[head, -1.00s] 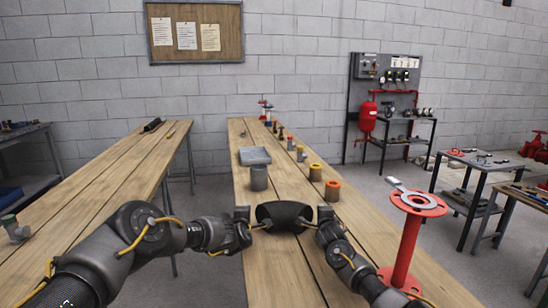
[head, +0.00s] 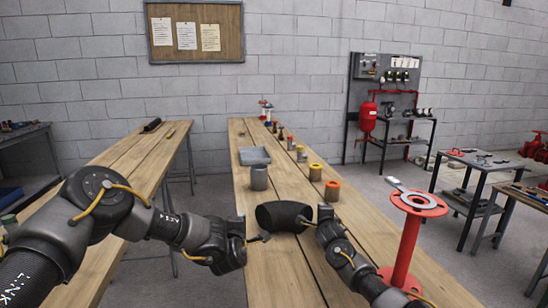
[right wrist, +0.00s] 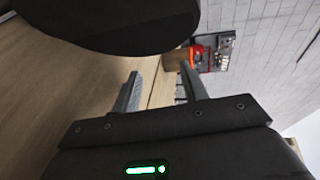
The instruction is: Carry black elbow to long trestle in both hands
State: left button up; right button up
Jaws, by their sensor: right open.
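The black elbow (head: 283,216) rests on the middle wooden trestle (head: 276,270). My left gripper (head: 262,237) is at the elbow's left, low and apart from it; its finger gap is unclear. My right gripper (head: 308,221) is close by the elbow's right end. In the right wrist view its jaws (right wrist: 162,84) are open with nothing between them, and the dark elbow (right wrist: 110,22) fills the upper left, outside the jaws. A second wooden trestle (head: 130,160) stands to the left; I cannot tell which one is the long trestle.
A grey cylinder (head: 259,178), a grey tray (head: 254,156) and orange-topped and yellow-topped pieces (head: 332,190) stand farther along the middle trestle. A red flanged stand (head: 406,245) is close on the right. A gap separates the two trestles.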

notch_tip(320, 180, up, 10)
jog(key=shift+f, duration=0.2)
dwell(0.3)
